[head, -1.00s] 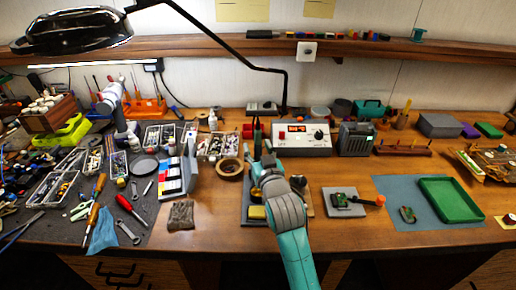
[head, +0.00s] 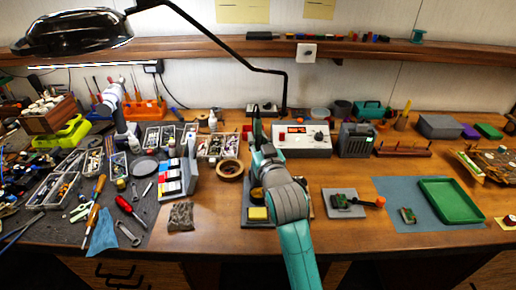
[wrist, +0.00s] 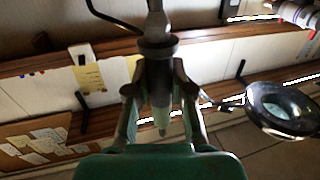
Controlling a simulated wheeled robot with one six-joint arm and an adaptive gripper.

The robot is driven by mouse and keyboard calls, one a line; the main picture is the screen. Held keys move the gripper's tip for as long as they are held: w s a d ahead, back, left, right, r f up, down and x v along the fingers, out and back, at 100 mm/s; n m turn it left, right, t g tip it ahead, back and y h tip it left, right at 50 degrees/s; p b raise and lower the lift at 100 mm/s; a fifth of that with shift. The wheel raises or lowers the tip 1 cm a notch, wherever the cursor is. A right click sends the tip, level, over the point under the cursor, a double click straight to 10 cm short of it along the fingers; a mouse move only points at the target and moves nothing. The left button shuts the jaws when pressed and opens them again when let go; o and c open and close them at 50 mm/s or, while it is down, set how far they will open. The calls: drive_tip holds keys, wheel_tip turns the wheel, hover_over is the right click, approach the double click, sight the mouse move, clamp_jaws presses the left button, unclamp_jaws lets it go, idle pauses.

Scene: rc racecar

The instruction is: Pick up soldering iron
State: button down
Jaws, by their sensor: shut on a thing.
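My gripper (wrist: 160,90) is shut on the soldering iron (wrist: 160,45) in the wrist view. The iron has a grey collar and a dark body between the two fingers, with a pale end showing below them. In the head view my gripper (head: 262,152) is in front of the soldering station, above a dark mat. A thin dark part of the iron (head: 256,128) shows just above the gripper there. The rest of the iron is hidden by my gripper and arm.
The soldering station (head: 303,139) stands behind and right of my gripper. A yellow sponge (head: 257,214) and a tape roll (head: 230,169) are near my arm. The magnifier lamp (head: 75,32) and its arm hang above.

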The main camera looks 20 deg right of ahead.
sight(258, 110)
wheel_tip(258, 110, up, 14)
drive_tip(key=shift+r, duration=0.2)
idle(0.4)
